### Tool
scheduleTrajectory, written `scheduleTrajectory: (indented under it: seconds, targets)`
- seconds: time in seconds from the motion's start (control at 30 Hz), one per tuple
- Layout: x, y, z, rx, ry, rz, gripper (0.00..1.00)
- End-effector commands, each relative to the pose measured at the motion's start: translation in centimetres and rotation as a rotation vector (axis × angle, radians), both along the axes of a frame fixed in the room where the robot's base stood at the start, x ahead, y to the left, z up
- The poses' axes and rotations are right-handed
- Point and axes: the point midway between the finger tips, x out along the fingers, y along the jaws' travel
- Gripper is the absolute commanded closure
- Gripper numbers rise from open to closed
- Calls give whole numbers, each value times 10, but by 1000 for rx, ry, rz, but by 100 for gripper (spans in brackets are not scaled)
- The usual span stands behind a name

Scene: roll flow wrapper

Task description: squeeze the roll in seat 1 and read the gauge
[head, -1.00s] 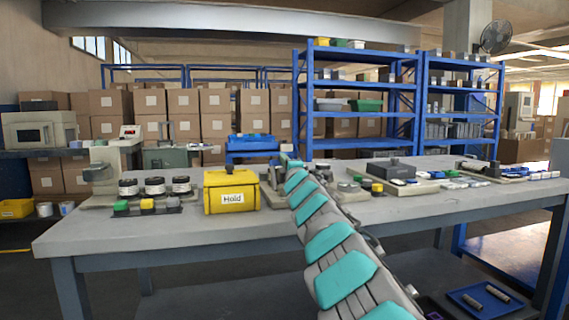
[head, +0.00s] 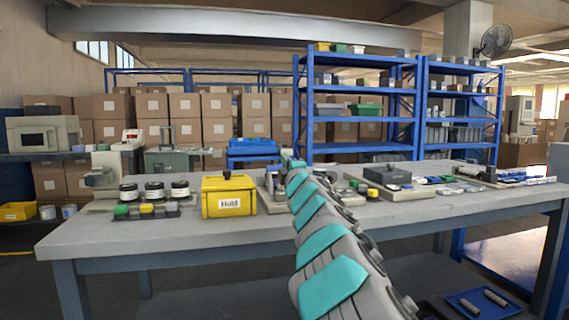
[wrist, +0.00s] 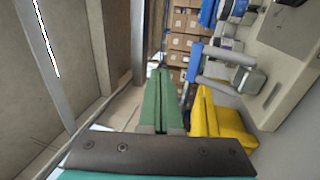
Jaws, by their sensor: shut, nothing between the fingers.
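My gripper shows in the wrist view as two long green fingers (wrist: 160,85), pressed together with nothing between them. In the head view my arm reaches over the bench and hides the fingers. Three dark, pale-banded cylinders (head: 154,191) stand in a row at the left of the bench; I cannot tell whether one is the roll in seat 1. A small device with a red display (head: 132,135) is behind them and may be the gauge; its reading is too small to make out.
A yellow box labelled Hold (head: 229,196) stands on the grey bench (head: 200,240), beside the fingers in the wrist view (wrist: 215,125). Green, yellow and grey blocks (head: 146,208) sit before the cylinders. Other fixtures crowd the right. The front strip is clear.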

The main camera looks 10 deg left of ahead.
Motion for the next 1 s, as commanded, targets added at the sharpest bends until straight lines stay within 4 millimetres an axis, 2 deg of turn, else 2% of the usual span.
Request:
scheduleTrajectory:
  seconds: [0.3, 0.5, 0.7, 1.0]
  targets:
    - [-38, -15, 20, 0, -4, 0, 100]
    - [-54, -23, 25, -1, 0, -1, 100]
    - [-61, -26, 28, 0, -1, -1, 100]
    - [-62, -26, 28, 0, 0, -1, 100]
